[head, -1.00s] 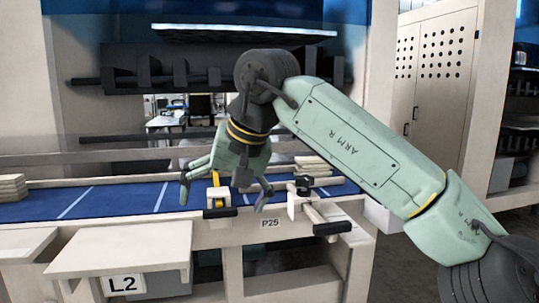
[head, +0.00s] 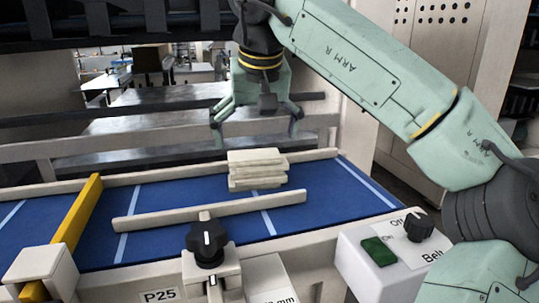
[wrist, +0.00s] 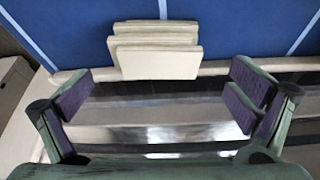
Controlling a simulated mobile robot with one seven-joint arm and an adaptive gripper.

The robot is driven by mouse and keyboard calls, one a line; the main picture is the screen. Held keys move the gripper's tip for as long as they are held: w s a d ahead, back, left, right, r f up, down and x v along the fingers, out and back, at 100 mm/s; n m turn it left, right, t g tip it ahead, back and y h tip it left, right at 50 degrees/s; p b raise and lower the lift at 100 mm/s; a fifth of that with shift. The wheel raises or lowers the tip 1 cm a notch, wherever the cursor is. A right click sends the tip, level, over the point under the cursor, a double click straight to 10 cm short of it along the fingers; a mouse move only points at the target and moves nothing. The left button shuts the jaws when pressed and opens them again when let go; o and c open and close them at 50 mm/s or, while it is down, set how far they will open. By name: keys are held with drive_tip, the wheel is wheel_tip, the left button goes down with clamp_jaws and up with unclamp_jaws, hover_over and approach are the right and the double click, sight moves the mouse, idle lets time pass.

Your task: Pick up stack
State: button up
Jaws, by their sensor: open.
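The stack (head: 257,169) is a small pile of several flat cream-coloured pieces, slightly uneven at the edges. It lies on the blue belt against the far rail in the head view. In the wrist view the stack (wrist: 155,50) is at the top centre, beyond the fingertips. My gripper (head: 255,135) is open and empty, above and a little behind the stack. In the wrist view its two fingers (wrist: 160,95) are spread wider than the stack, with nothing between them.
The blue belt (head: 160,205) has white cross lines and a cream far rail. A cream guide bar (head: 210,209) with a black knob (head: 207,243) lies in front of the stack. A yellow bar (head: 77,212) crosses the belt at left. A belt switch box (head: 385,250) stands at front right.

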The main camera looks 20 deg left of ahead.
sight(256, 158)
drive_tip(key=x, duration=0.5)
drive_tip(key=shift+w, duration=0.35)
drive_tip(key=p+x, duration=0.2)
drive_tip(key=x, duration=0.3)
drive_tip(key=shift+w+f, duration=0.2)
drive_tip(key=shift+f, duration=0.05)
drive_tip(key=shift+c, duration=0.4)
drive_tip(key=c, duration=0.8)
